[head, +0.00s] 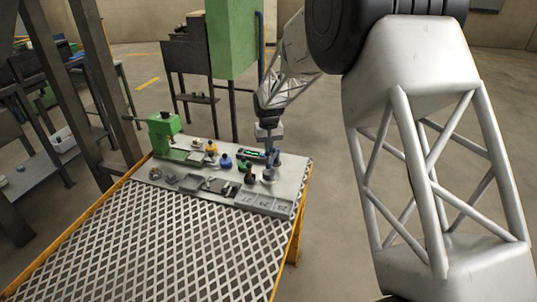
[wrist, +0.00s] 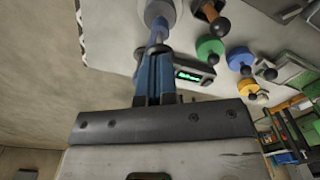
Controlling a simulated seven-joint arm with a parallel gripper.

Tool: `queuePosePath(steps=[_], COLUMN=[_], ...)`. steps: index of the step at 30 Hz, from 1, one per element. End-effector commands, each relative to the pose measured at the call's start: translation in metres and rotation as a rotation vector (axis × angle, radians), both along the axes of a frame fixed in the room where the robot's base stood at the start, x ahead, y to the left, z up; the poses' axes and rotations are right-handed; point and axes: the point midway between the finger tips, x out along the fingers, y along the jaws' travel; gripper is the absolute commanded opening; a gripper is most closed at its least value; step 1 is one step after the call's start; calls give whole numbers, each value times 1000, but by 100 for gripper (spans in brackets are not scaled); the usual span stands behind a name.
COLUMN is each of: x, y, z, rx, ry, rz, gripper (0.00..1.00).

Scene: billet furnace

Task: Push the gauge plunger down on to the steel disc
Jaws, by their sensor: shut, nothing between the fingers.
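My gripper (head: 269,147) is shut with nothing between its fingers and points down at the far right of the bench. In the wrist view my gripper (wrist: 156,52) has its blue fingers together, tips at or very close to a blue-grey gauge plunger (wrist: 157,31). I cannot tell whether they touch. Beyond the plunger is a pale round steel disc (wrist: 160,10), cut by the top edge; it also shows in the head view (head: 268,177). A gauge body with a lit green display (wrist: 188,76) is beside the fingers; it also shows in the head view (head: 252,155).
Blue (head: 225,161), yellow (head: 211,148) and green knobbed pieces stand left of the gauge. A brown-black handled piece (head: 249,176) stands close by the disc. Numbered grey plates (head: 265,200) lie in front. A green machine (head: 163,130) stands at the left. The mesh top (head: 190,245) is clear.

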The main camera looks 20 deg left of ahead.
Motion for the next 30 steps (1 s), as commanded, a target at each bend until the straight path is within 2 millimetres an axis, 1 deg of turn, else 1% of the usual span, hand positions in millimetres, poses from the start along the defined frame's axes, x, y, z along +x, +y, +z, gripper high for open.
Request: queuePosePath(steps=[3, 13, 17, 30], x=[0, 0, 0, 0], y=[0, 0, 0, 0], z=[4, 5, 8, 42], rx=[0, 0, 1, 1], ry=[-1, -1, -2, -2], rz=[0, 0, 0, 0], gripper=[0, 0, 0, 0])
